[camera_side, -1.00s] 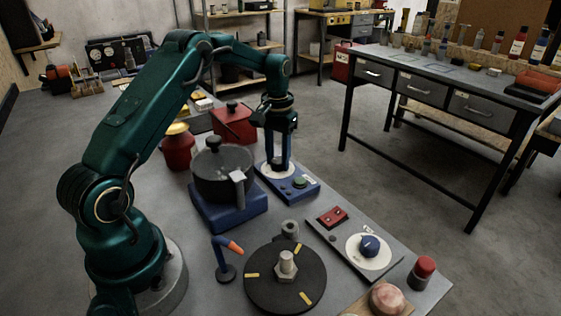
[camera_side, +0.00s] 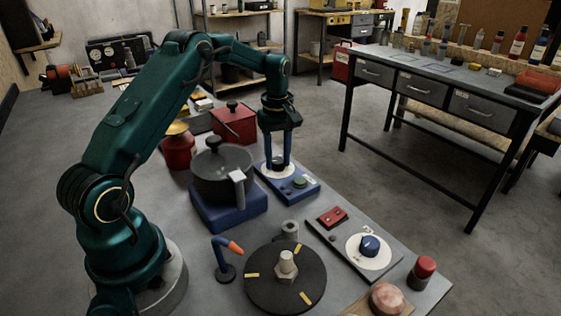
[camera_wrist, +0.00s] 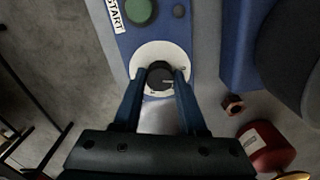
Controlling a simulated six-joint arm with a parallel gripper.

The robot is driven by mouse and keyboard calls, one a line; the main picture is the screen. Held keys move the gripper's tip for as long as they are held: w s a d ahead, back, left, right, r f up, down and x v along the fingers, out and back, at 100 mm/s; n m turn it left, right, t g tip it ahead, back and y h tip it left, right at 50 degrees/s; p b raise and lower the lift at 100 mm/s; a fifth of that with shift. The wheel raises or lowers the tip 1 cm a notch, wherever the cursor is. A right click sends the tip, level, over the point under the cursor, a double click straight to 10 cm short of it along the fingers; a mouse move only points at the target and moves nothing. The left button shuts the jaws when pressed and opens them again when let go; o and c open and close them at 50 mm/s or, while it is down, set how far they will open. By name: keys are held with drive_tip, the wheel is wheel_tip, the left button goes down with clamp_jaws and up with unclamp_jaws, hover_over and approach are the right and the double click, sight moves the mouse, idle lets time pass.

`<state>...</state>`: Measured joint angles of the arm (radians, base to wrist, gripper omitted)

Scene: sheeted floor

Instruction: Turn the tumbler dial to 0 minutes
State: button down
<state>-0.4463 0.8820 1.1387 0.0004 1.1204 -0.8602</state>
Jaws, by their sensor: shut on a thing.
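A blue control box (camera_side: 301,190) stands on the grey table, with a white dial plate (camera_wrist: 180,56), a dark round knob (camera_wrist: 159,72) and a green button (camera_wrist: 138,11) beside a START label. My gripper (camera_side: 278,170) points straight down at this box. In the wrist view its blue fingers (camera_wrist: 160,80) are shut on the dark knob, one on each side. A light mark on the knob points to the right in that view. The scale around the knob cannot be read, and the fingers cover part of the plate.
A grey pot (camera_side: 222,175) on a blue base stands close left of the box. A red square canister (camera_side: 234,124) is behind. In front are a grey panel with a blue knob (camera_side: 369,245), a black turntable (camera_side: 262,290) and an orange-tipped blue post (camera_side: 221,262).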

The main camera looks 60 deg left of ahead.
sight(278, 160)
drive_tip(key=shift+r+n, duration=0.1)
drive_tip(key=shift+n, duration=1.5)
drive_tip(key=shift+c, duration=2.2)
unclamp_jaws()
drive_tip(key=shift+r, duration=2.5)
drive_tip(key=shift+d, duration=0.1)
